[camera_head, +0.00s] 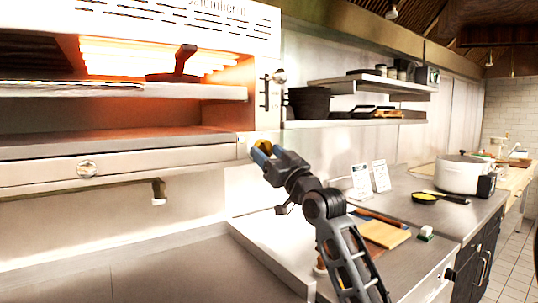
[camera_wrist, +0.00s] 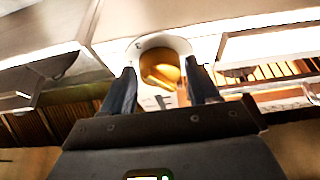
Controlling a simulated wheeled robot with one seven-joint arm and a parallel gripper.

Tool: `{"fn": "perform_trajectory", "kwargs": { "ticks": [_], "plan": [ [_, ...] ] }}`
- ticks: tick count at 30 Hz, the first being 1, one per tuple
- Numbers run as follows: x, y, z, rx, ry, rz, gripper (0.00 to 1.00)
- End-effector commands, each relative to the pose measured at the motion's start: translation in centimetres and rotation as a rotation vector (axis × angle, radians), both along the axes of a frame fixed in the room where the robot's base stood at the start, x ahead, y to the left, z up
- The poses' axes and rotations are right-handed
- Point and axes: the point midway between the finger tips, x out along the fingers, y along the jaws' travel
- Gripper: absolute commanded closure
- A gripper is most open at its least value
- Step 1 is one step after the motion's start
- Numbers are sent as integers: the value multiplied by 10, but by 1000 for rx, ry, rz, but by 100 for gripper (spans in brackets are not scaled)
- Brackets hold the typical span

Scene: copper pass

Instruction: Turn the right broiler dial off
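The broiler (camera_head: 170,158) glows orange inside at the left of the head view. A gold dial (camera_head: 263,144) sits at its right front corner, partly hidden by my gripper (camera_head: 266,156). In the wrist view the gold dial (camera_wrist: 160,68) is on a pale round base, its raised grip slanted. My gripper (camera_wrist: 161,88) has its dark fingers apart, one on each side of the dial. I cannot tell whether they touch it.
A pan (camera_head: 172,77) stands in the broiler's upper opening. Right of the broiler, wall shelves (camera_head: 355,122) hold dark pots and pans. Below, the counter (camera_head: 405,205) bears a wooden board (camera_head: 384,233) and a white pot (camera_head: 462,174). The steel counter at lower left is clear.

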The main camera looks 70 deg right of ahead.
Motion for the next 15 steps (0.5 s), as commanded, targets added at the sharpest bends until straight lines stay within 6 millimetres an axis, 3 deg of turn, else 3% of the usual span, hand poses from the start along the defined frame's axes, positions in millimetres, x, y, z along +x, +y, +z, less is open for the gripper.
{"fn": "perform_trajectory", "kwargs": {
  "ticks": [12,15],
  "plan": [
    [0,0,0,0,0,0,79],
    [0,0,0,-2,1,0,80]
  ]
}}
